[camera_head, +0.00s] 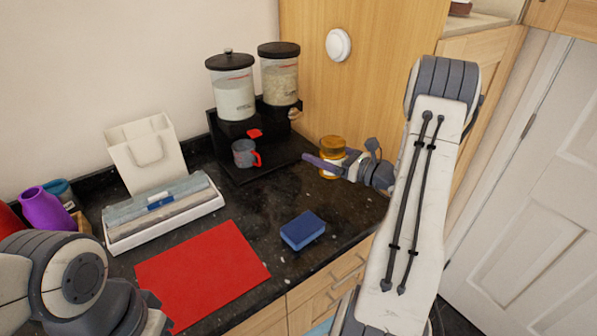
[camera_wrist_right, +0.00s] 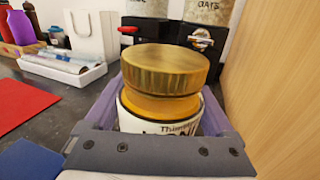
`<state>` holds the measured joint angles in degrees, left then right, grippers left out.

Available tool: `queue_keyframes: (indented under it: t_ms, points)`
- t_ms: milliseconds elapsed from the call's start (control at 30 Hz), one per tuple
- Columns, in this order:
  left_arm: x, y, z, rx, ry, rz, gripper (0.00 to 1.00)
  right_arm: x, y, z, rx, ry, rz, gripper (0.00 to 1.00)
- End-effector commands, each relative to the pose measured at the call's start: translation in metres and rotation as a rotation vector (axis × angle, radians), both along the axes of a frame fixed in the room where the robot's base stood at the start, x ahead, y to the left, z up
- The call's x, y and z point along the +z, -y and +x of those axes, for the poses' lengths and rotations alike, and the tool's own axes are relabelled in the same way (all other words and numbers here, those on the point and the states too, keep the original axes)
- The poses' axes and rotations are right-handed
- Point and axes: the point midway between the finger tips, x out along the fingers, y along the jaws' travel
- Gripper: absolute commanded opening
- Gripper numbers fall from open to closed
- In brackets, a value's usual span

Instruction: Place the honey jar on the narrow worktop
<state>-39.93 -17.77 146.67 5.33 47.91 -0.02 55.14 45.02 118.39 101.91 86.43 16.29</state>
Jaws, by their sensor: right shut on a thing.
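The honey jar (camera_head: 332,145) has a gold lid and a white label, and stands upright at the right end of the dark worktop (camera_head: 270,207). In the right wrist view the jar (camera_wrist_right: 165,85) fills the middle, between the two purple fingers. My right gripper (camera_head: 333,165) is shut on the jar. Whether the jar's base touches the worktop is hard to tell. My left arm shows at the lower left of the head view, but its fingers are not visible.
A dispenser stand (camera_head: 262,160) with two canisters and a grey mug (camera_head: 245,153) is left of the jar. A blue sponge (camera_head: 302,230), a red mat (camera_head: 203,275), a white tray (camera_head: 165,213) and a white bag (camera_head: 146,154) occupy the worktop. A wooden panel (camera_head: 340,90) rises behind the jar.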

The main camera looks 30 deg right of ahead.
Motion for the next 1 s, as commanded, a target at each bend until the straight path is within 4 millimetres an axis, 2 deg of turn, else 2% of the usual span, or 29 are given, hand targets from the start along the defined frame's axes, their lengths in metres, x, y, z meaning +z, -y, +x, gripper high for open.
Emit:
queue_keyframes:
  t_ms: [100,267,533,967,1000]
  points:
    - [0.003,0.0,0.0,0.0,0.0,0.0,0.5,-0.02,0.002,-0.001,-0.003,0.002,0.003,0.0]
    - [0.004,0.0,0.0,0.0,0.0,0.0,0.5,-0.035,0.003,-0.001,-0.004,0.004,-0.001,0.0]
    - [0.008,0.0,0.0,0.0,0.0,0.0,0.5,-0.07,0.001,0.0,-0.001,0.002,0.0,0.0]
    - [0.005,0.0,0.0,0.0,0.0,0.0,0.5,-0.079,0.0,0.001,0.0,0.004,-0.002,0.0]
    - [0.005,0.0,0.0,0.0,0.0,0.0,0.5,-0.08,0.0,0.0,0.0,0.001,-0.001,0.96]
